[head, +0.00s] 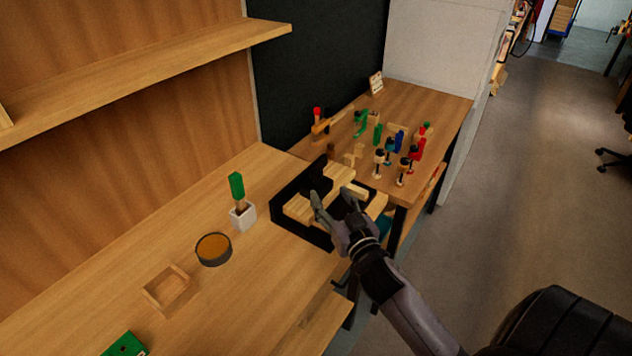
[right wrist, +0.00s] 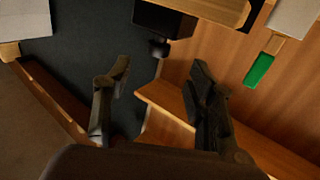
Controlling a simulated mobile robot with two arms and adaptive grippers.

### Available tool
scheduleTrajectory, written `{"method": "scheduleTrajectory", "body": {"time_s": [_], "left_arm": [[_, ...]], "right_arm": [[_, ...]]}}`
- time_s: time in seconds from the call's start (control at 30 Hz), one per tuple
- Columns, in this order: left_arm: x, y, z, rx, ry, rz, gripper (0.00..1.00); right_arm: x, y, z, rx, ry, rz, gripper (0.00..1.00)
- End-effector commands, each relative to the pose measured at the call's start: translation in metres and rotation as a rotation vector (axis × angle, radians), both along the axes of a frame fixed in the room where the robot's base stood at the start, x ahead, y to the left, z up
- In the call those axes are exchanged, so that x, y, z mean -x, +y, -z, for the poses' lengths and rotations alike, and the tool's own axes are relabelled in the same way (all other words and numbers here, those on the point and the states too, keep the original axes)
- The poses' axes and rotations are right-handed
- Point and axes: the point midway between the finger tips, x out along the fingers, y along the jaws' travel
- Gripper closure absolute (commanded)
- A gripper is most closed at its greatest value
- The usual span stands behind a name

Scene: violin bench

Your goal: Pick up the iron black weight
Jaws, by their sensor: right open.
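I cannot make out the iron black weight for certain in either view. A black holder (head: 287,189) with pale wooden blocks stands on the bench, and my right gripper (head: 332,197) is in front of and above it in the head view. The right gripper is open, with nothing between its fingers in the right wrist view (right wrist: 160,68). A small dark rounded thing (right wrist: 158,47) shows beyond the fingers there, below a black block shape; it is too dark to name. My left gripper is not in view.
A dark-rimmed round tin (head: 213,250), a white cup (head: 243,217) with a green-handled tool (head: 237,186) and a square wooden tray (head: 167,290) stand on the left bench. The far table (head: 430,98) holds several small coloured tools. A shelf (head: 150,70) overhangs the left bench.

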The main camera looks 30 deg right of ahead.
Motion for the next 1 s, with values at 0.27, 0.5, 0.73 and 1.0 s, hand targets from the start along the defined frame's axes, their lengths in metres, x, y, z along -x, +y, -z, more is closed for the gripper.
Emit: {"method": "scheduleTrajectory", "body": {"time_s": [0.27,0.5,0.73,1.0], "left_arm": [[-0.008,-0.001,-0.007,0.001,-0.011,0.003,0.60],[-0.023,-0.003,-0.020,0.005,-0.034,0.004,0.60],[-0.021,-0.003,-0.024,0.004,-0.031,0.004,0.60],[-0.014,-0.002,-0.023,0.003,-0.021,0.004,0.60]], "right_arm": [[-0.031,-0.006,0.000,0.000,0.000,0.000,0.49],[-0.056,-0.012,-0.004,0.001,0.000,0.001,0.49],[-0.080,-0.018,-0.001,0.000,0.001,0.001,0.49],[-0.082,-0.018,0.000,0.000,0.001,0.000,0.49]]}}
